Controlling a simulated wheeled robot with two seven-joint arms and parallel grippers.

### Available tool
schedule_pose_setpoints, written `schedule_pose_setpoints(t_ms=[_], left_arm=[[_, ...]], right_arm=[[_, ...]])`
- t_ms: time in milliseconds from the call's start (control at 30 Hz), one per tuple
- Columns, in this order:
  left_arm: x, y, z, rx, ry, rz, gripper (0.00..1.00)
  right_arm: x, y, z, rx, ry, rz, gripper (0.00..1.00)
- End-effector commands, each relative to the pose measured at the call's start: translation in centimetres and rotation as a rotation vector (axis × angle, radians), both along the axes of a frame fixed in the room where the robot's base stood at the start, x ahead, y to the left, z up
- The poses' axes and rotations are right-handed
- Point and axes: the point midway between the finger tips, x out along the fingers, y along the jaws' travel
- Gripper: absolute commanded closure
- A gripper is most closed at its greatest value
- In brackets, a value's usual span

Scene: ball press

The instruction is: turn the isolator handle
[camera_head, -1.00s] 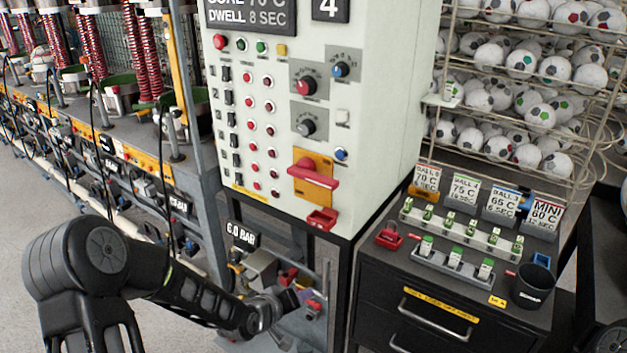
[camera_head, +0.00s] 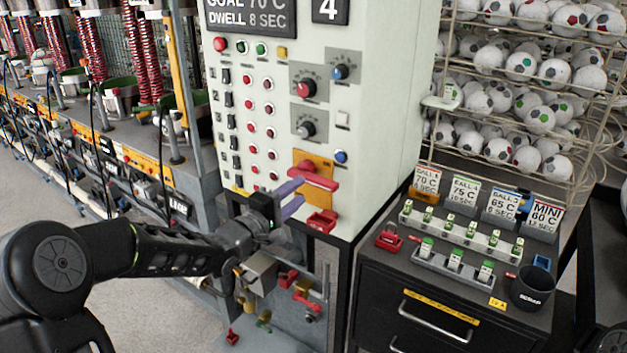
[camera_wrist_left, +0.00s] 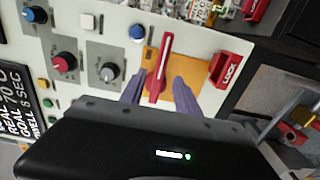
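The red isolator handle (camera_head: 314,178) sits on a yellow plate (camera_head: 304,160) low on the pale control cabinet. It also shows in the left wrist view (camera_wrist_left: 158,70), in line with the gap between my fingers. My left gripper (camera_head: 300,194) is open, its purple fingers pointing at the handle from the left and just below it in the head view. In the left wrist view the fingers (camera_wrist_left: 158,88) stand on either side of the handle's near part. I cannot tell whether they touch it. My right gripper is not in view.
A red lock piece (camera_head: 322,221) sticks out below the handle and lies close beside the fingers in the left wrist view (camera_wrist_left: 229,72). Knobs (camera_head: 308,128) and buttons cover the panel above. A black drawer cabinet (camera_head: 420,310) stands to the right.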

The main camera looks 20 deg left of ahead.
Motion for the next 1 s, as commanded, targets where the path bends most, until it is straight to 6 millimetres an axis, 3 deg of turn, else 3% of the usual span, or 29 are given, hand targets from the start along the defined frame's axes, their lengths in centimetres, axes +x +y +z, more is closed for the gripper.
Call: schedule_pose_setpoints(t_ms=[500,867,1000], left_arm=[[6.5,-2.1,0.1,0.000,0.001,-0.002,0.62],[7.1,-2.2,-0.1,0.001,0.002,0.000,0.62],[7.0,-2.2,-0.1,0.001,0.002,-0.001,0.73]], right_arm=[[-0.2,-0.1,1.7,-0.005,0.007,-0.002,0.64],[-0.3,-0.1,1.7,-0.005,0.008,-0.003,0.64],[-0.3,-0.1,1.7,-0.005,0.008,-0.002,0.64]])
